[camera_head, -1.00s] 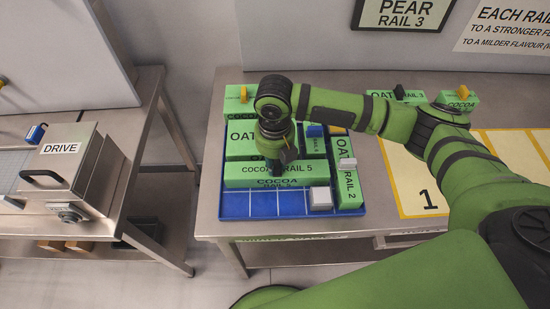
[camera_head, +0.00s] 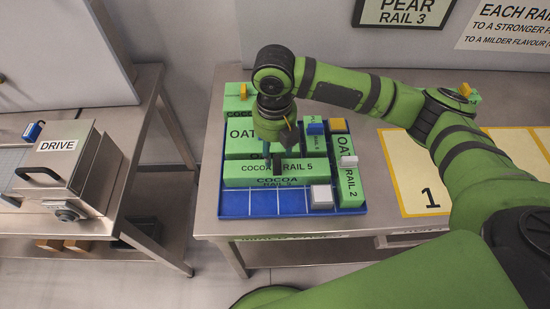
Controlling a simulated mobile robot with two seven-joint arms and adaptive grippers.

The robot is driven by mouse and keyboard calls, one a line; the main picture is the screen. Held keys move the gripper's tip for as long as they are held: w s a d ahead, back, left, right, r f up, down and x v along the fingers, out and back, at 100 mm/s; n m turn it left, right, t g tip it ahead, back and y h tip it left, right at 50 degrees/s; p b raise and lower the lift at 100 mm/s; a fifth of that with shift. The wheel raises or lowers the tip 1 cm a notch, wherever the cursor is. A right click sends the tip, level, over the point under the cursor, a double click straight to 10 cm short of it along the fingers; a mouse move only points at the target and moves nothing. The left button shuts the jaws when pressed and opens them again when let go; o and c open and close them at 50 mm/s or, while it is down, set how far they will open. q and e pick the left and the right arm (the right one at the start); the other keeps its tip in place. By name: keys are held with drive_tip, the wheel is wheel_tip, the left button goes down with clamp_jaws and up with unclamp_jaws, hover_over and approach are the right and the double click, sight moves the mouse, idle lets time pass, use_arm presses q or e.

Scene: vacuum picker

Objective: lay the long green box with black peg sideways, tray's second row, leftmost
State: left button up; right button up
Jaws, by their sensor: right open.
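The long green box (camera_head: 240,170), marked COCOA RAIL 5, lies sideways in the blue tray (camera_head: 236,206). It is in the second row up from the front edge, and its left end is at the tray's left side. My right gripper (camera_head: 273,158) is open just above the middle of this box, pointing down. Its dark fingers and the box's black peg overlap in the picture, so I cannot tell them clearly apart. My left gripper is not in view.
More green boxes fill the tray behind and at right, one marked RAIL 2 (camera_head: 349,186). A white-topped block (camera_head: 321,196) sits in the front row; the front-left cells are bare. The DRIVE machine (camera_head: 62,165) stands left.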

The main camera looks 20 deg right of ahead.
wheel_tip(320, 180, up, 7)
drive_tip(key=b, duration=0.1)
drive_tip(key=shift+r, duration=0.2)
drive_tip(key=shift+f, duration=0.1)
idle(0.4)
